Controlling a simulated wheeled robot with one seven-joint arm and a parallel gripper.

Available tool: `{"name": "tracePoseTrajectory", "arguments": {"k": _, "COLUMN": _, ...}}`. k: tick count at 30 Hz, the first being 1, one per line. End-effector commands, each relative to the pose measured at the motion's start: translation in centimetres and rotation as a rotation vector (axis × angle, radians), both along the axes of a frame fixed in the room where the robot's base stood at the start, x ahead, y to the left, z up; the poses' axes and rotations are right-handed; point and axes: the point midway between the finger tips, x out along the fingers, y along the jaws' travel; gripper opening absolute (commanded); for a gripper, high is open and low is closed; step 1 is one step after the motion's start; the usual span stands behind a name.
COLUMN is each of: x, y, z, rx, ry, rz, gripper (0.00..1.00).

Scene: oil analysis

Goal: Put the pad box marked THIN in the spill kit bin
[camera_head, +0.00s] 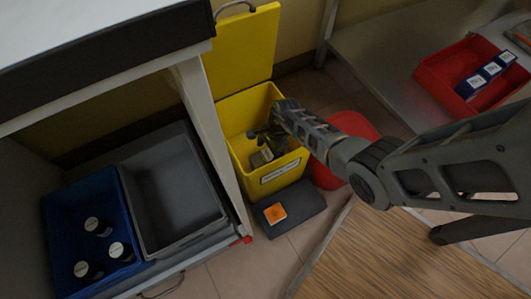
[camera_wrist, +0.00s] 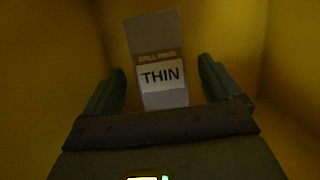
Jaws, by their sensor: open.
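The spill kit bin (camera_head: 238,172) is yellow, with its lid (camera_head: 240,48) raised. My gripper (camera_head: 262,141) reaches down inside it. The pad box marked THIN (camera_wrist: 161,76) is grey with a brown band and a white label. It shows in the wrist view between the spread fingers of my gripper (camera_wrist: 161,68), with gaps on both sides and yellow walls around. In the head view a pale box end (camera_head: 262,158) shows low in the bin, partly hidden by my gripper. I cannot tell whether the box lies flat or leans.
A black case with an orange label (camera_head: 275,213) lies before the bin. A red container (camera_head: 327,177) stands to its right, partly behind my arm. On the left are a blue tray (camera_head: 55,235) with bottles and an empty grey tray (camera_head: 180,193). A red tray (camera_head: 437,77) holds several small boxes.

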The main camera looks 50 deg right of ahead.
Motion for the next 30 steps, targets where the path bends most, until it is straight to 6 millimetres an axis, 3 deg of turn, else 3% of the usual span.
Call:
{"name": "tracePoseTrajectory", "arguments": {"k": 1, "x": -0.1, "y": -0.2, "z": 1.6, "rx": 0.001, "ry": -0.001, "rz": -0.003, "gripper": 0.91}}
{"name": "tracePoseTrajectory", "arguments": {"k": 3, "x": -0.3, "y": -0.5, "z": 2.7, "rx": 0.002, "ry": 0.0, "rz": -0.003, "gripper": 0.91}}
{"name": "tracePoseTrajectory", "arguments": {"k": 12, "x": -0.7, "y": -1.5, "z": 6.0, "rx": 0.001, "ry": 0.001, "rz": -0.001, "gripper": 0.91}}
{"name": "tracePoseTrajectory", "arguments": {"k": 30, "x": -0.7, "y": -1.6, "z": 6.4, "rx": 0.001, "ry": 0.001, "rz": -0.001, "gripper": 0.91}}
